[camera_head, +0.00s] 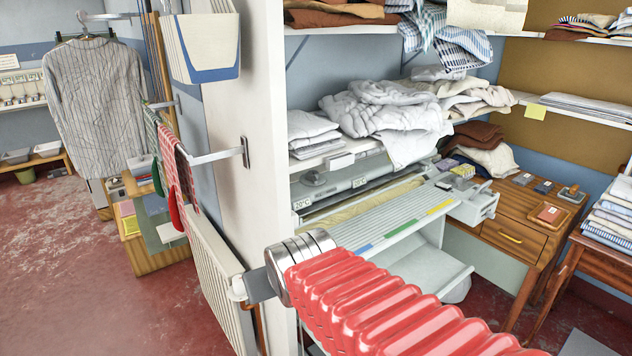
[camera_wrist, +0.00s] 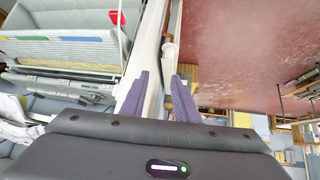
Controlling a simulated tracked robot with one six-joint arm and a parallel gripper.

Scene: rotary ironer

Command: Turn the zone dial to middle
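The rotary ironer (camera_head: 400,218) stands in the alcove under the shelves, with a pale slatted feed board marked blue, green and yellow. A grey panel at its back carries small 20°C labels and a round knob-like part (camera_head: 313,178); I cannot tell whether this is the zone dial or what its setting is. My gripper (camera_wrist: 160,80) shows two purple fingers apart in the wrist view, with nothing held. In the head view my red-sleeved arm reaches left, its end beside the white wall, left of and in front of the ironer. The ironer (camera_wrist: 65,52) appears upside down in the wrist view.
The white wall end (camera_head: 250,130) and a radiator (camera_head: 212,270) stand close to my gripper. White linen (camera_head: 385,115) lies on the shelf above the ironer. A wooden desk (camera_head: 520,225) stands at right. Red floor (camera_head: 90,270) is open at left.

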